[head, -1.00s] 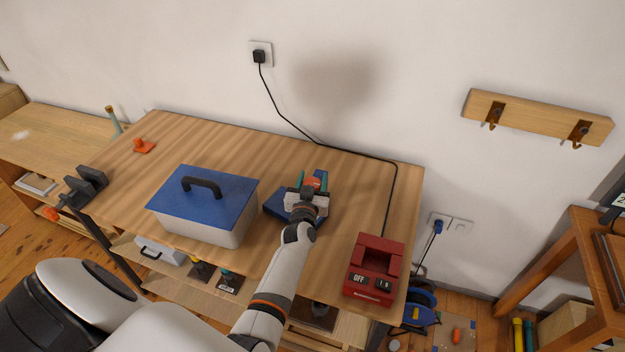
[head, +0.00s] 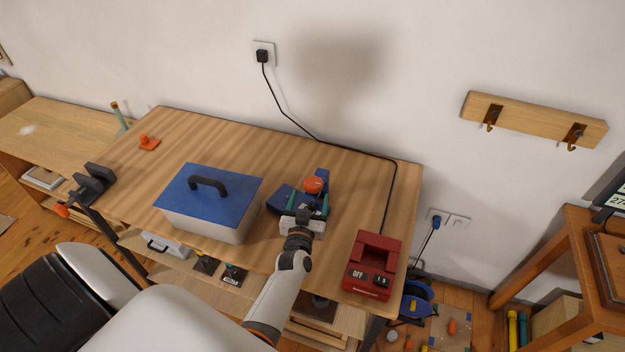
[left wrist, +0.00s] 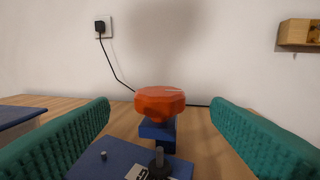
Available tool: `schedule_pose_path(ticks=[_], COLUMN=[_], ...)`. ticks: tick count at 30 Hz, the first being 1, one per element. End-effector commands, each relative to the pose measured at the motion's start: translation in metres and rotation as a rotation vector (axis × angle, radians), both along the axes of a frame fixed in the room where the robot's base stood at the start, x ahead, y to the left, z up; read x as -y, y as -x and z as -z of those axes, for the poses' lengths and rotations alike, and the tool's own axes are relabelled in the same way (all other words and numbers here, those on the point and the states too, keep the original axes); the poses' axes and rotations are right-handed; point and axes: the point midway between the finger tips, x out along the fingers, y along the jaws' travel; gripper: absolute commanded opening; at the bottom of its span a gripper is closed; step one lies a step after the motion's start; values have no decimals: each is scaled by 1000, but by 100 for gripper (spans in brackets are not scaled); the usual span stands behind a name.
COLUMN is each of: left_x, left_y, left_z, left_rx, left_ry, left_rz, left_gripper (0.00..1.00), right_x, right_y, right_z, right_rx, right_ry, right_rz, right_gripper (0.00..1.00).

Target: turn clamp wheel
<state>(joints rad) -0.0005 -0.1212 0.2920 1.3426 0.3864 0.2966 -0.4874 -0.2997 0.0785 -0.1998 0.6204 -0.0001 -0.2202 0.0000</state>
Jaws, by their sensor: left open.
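The orange clamp wheel (head: 313,185) sits on top of a blue clamp (head: 284,199) on the wooden workbench. In the left wrist view the wheel (left wrist: 160,101) is a faceted orange disc on a blue post, with the clamp's blue plate (left wrist: 115,163) below it. My left gripper (head: 313,204) is open on the near side of the wheel. Its two teal fingers stand wide apart in the left wrist view, with the wheel between and beyond them. Nothing is held, and I see no contact with the wheel. My right gripper is not in view.
A blue-lidded toolbox (head: 210,202) stands left of the clamp. A red switch box (head: 373,265) marked OFF is at the bench's right end, its black cable running to a wall socket (head: 263,55). A small orange object (head: 149,142) lies far left. The bench behind the clamp is clear.

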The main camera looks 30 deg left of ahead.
Motion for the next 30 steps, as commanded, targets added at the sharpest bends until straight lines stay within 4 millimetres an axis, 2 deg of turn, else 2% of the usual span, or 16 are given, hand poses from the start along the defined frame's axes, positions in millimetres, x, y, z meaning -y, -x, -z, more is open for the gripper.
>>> schedule_pose_path(ticks=[1, 3, 9, 26, 30], left_x=[4, 9, 16, 16, 22], left_y=[10, 20, 35, 36, 36], left_z=[-3, -2, -1, 0, -2], left_rx=[-4, -3, 1, 0, -34], left_ry=[-1, 0, 0, 0, 6], left_rz=[0, 0, 0, 0, 48], left_gripper=[72, 72, 72, 72, 72], right_x=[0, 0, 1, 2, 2], right_y=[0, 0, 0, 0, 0], right_z=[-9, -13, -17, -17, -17], right_rx=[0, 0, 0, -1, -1], right_ry=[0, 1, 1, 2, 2], right_rz=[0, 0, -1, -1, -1], right_gripper=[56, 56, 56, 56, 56])
